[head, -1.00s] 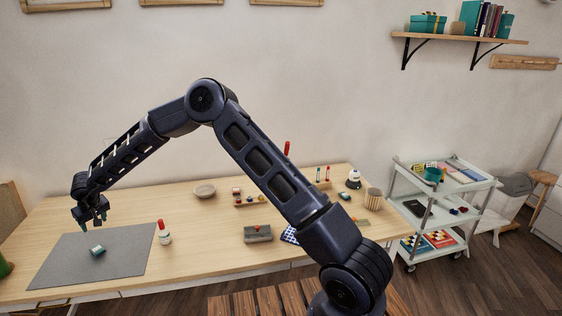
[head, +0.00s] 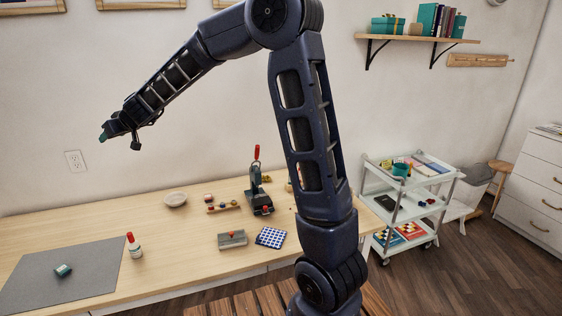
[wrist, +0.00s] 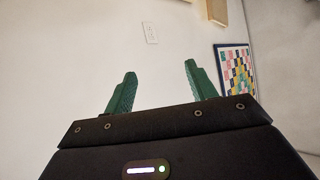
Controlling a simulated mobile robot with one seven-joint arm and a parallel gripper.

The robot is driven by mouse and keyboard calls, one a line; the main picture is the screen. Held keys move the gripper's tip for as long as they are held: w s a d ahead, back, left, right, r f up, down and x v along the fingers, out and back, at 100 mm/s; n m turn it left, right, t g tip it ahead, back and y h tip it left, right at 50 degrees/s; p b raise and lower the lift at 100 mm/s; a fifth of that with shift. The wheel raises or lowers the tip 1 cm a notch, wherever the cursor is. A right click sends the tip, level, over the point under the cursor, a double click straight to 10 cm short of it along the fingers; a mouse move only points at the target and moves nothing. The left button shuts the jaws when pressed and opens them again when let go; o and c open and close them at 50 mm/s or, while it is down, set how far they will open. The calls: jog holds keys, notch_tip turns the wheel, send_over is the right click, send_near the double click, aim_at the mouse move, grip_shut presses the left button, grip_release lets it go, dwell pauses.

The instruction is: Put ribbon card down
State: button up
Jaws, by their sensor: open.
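A small teal-and-white item (head: 63,271), which looks like the ribbon card, lies on the grey mat (head: 85,290) at the left end of the wooden table. My gripper (head: 103,136) is raised high above the table at the left, in front of the wall, well apart from the item and the mat. In the wrist view its two green fingers (wrist: 160,70) are spread, with nothing between them and only wall behind.
A red-capped bottle (head: 134,246) stands at the mat's right edge. A bowl (head: 176,199), a black press with a red handle (head: 259,185), a grey block (head: 232,240) and a blue checked cloth (head: 271,237) are on the table (head: 180,262). A white cart (head: 405,200) stands right.

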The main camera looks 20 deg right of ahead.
jog(key=s+d+r+m+h, duration=0.1)
jog(key=s+d, duration=0.3)
jog(key=d, duration=0.5)
jog(key=s+d+r+g+h, duration=0.15)
jog(key=s+d, duration=0.25)
jog(key=d, duration=0.4)
jog(key=s+d+r+m, duration=0.1)
jog(key=s+d+r, duration=0.1)
jog(key=s+d, duration=0.5)
jog(key=s+d+f+m+g+h, duration=0.1)
jog(key=s+d+f+m+h, duration=0.2)
jog(key=s+d, duration=0.6)
jog(key=s+d+f+m+g+h, duration=0.1)
jog(key=s+d+f+m+h, duration=0.2)
jog(key=s+d, duration=0.7)
jog(key=d+f, duration=0.1)
jog(key=d, duration=0.6)
jog(key=shift+s, duration=0.15)
jog(key=shift+o, duration=0.4)
jog(key=shift+d, duration=0.1)
jog(key=o, duration=0.6)
